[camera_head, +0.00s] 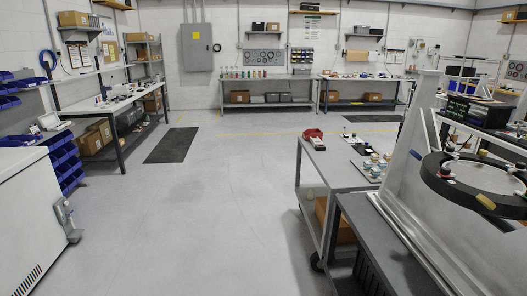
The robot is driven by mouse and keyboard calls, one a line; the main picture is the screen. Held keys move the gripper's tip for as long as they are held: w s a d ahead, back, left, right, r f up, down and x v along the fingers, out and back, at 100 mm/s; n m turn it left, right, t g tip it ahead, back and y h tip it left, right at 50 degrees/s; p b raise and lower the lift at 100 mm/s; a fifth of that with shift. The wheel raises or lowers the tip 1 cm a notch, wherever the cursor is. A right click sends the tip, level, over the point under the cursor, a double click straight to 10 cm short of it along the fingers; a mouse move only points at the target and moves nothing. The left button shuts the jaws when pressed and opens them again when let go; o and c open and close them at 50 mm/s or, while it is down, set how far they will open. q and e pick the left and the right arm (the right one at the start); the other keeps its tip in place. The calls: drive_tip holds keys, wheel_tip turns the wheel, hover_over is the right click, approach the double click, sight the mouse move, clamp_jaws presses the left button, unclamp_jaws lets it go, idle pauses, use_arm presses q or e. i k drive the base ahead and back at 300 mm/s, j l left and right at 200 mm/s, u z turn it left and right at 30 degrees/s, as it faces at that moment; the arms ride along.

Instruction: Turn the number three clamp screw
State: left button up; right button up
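The ring's right side is cut off by the frame edge. Small clamp screws with coloured parts sit around the ring: a dark and red one (445,170) at the left, one with a pale top (449,146) at the upper left, and a yellow one (485,201) at the front. No numbers are legible, so I cannot tell which is number three. Neither gripper is in view.
A grey cart (325,166) with a red item (313,134) and several small parts stands left of the fixture. A dark grey bench (385,245) is in front of it. A white chest (35,225) stands at the left. The middle floor (200,215) is clear.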

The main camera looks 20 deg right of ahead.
sight(445, 172)
drive_tip(key=i+l+z, duration=0.1)
drive_tip(key=i+z, duration=0.4)
drive_tip(key=i, duration=0.15)
drive_tip(key=i+j+z, duration=0.2)
drive_tip(key=i+z, duration=0.3)
drive_tip(key=i, duration=0.15)
